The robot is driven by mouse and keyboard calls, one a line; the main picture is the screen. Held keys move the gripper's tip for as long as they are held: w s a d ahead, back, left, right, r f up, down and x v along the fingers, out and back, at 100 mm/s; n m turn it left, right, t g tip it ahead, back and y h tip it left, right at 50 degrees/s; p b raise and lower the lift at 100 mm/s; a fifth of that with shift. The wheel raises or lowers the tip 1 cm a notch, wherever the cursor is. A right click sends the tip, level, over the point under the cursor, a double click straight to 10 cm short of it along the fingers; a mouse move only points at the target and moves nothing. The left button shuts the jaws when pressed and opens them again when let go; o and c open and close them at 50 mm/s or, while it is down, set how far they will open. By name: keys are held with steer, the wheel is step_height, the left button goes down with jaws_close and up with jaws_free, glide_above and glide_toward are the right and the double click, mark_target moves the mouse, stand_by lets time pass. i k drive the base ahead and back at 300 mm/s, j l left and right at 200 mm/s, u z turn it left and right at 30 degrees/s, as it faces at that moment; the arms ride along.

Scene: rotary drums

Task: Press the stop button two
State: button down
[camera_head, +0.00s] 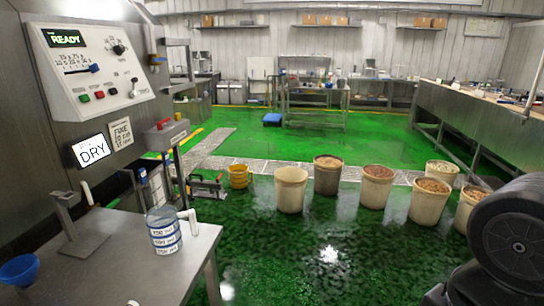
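A sloped white control panel (88,68) is on the steel cabinet at the upper left. Its small screen (64,38) reads READY in green. The labels are too small to read, so I cannot tell which button is stop button two. My gripper is not in view; only a dark part of my arm shows at the lower right.
A steel table (135,260) stands below the panel, bearing a labelled jar (163,231), a metal stand (78,225) and a blue funnel (18,269). Several filled tubs (291,190) stand on the wet green floor at centre and right. Floor in front of them is clear.

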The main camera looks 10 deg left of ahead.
mark_target(100, 94)
steer(key=i+u, duration=0.4)
steer(key=i, duration=0.15)
steer(key=i+l+u, duration=0.4)
steer(key=i+u, duration=0.4)
steer(key=i+l+u, duration=0.15)
steer(key=u, duration=0.25)
steer(key=i+l+u, duration=0.25)
steer(key=u, duration=0.15)
steer(key=i, duration=0.05)
